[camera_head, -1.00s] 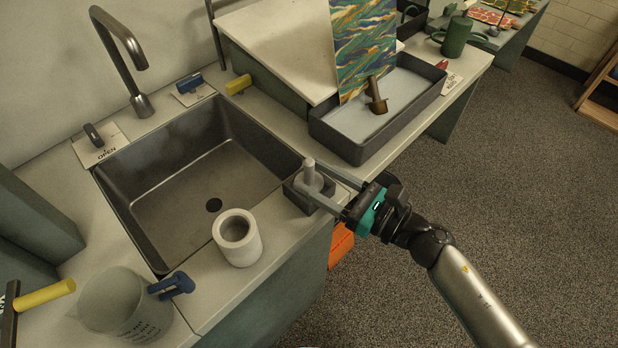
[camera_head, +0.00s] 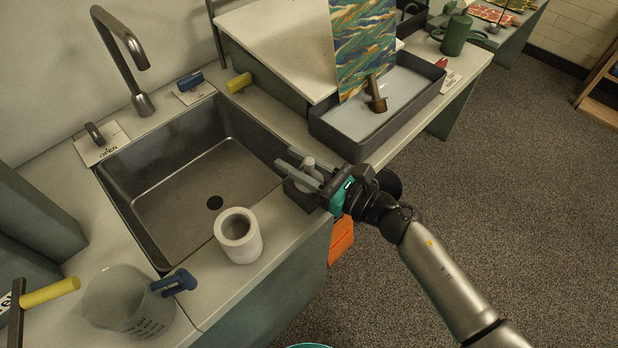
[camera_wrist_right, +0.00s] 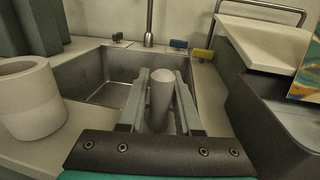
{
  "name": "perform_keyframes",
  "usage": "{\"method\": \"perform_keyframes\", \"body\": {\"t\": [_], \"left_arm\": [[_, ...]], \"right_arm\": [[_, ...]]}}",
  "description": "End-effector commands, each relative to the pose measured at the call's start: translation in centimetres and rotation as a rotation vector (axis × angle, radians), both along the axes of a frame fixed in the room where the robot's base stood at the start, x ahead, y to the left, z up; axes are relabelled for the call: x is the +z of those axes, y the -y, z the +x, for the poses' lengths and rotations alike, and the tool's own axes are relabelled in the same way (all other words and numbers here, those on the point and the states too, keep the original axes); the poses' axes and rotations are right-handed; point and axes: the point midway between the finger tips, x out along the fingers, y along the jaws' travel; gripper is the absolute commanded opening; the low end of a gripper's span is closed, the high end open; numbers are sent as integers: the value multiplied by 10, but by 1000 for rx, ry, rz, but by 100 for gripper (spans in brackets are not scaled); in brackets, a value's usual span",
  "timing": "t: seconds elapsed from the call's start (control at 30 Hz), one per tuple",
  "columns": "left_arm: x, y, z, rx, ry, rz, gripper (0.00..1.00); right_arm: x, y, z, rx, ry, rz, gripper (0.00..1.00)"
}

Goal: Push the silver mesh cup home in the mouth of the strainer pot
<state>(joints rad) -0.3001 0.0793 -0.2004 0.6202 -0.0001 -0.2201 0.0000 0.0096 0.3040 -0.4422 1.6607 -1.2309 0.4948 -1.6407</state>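A grey, round-topped upright piece (camera_head: 308,164) stands in a dark square block at the sink's right corner. It could be the silver mesh cup, but I see no mesh. In the right wrist view this piece (camera_wrist_right: 161,98) stands between my fingers. My right gripper (camera_head: 299,165) is open, with one finger on each side of it; I see no clear grip. A thick-walled white pot (camera_head: 250,250), probably the strainer pot, stands on the counter left of the gripper, its round mouth open upward. It also shows in the right wrist view (camera_wrist_right: 30,105). My left gripper is out of view.
The sink (camera_head: 165,215) lies left of the gripper. A clear measuring jug (camera_head: 125,300) with a blue handle stands at the front left. A grey tray (camera_head: 362,150) with pale liquid and a marbled sheet (camera_head: 362,45) is behind right. An orange bin (camera_head: 341,240) is below the counter.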

Motion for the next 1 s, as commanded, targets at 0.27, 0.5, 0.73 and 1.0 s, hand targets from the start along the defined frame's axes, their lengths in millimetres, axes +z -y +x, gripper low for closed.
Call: {"method": "perform_keyframes", "body": {"t": [0.27,0.5,0.73,1.0], "left_arm": [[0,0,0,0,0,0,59],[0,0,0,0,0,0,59],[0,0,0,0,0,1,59],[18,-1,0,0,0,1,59]], "right_arm": [[0,0,0,0,0,0,0],[0,0,0,0,0,0,0],[0,0,0,0,0,0,0],[35,0,0,3,5,-2,0]]}}
